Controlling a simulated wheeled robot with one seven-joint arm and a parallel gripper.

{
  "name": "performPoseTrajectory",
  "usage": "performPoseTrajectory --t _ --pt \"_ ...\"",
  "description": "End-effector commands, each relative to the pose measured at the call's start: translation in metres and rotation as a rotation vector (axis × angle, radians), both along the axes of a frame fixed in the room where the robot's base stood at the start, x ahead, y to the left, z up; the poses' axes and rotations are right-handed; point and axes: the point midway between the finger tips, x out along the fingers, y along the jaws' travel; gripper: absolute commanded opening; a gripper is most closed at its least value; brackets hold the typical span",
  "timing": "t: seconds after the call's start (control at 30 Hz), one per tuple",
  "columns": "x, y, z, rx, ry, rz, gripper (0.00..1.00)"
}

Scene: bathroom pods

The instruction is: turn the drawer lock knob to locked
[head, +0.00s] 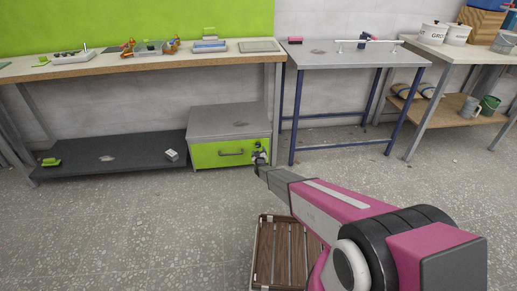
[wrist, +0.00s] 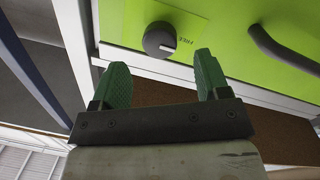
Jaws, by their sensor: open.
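The drawer lock knob (wrist: 158,39) is a dark round knob with a pale pointer mark, on a bright green drawer front (wrist: 210,20). Its mark points toward a printed label that seems to read FREE, seen rotated in the wrist view. My gripper (wrist: 160,68) has green fingertips, spread open and empty. The fingertips lie below the knob in the wrist view, one to each side, not around it. In the head view my gripper (head: 259,156) is at the right end of the green drawer (head: 215,154), and the knob cannot be made out there.
A dark curved drawer handle (wrist: 280,50) sits right of the knob in the wrist view. The grey-topped drawer cabinet (head: 230,122) stands under a workbench (head: 150,61) beside a low dark shelf (head: 110,163). A slatted wooden rack (head: 283,250) lies nearer me. Floor before the cabinet is clear.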

Motion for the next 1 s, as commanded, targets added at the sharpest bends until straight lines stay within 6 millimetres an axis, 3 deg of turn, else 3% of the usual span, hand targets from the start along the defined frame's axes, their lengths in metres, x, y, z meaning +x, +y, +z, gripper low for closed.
performPoseTrajectory --t 0.1,0.23,0.6,0.77,1.0 --pt "0.025 0.004 -0.001 0.0 0.0 0.0 0.69" --pt "0.041 0.007 -0.001 0.0 -0.001 0.0 0.69" --pt "0.047 0.008 0.0 0.0 0.001 0.0 0.69" --pt "0.047 0.008 0.0 0.001 0.001 0.0 0.19" --pt "0.047 0.008 0.0 0.009 0.002 0.0 0.2"
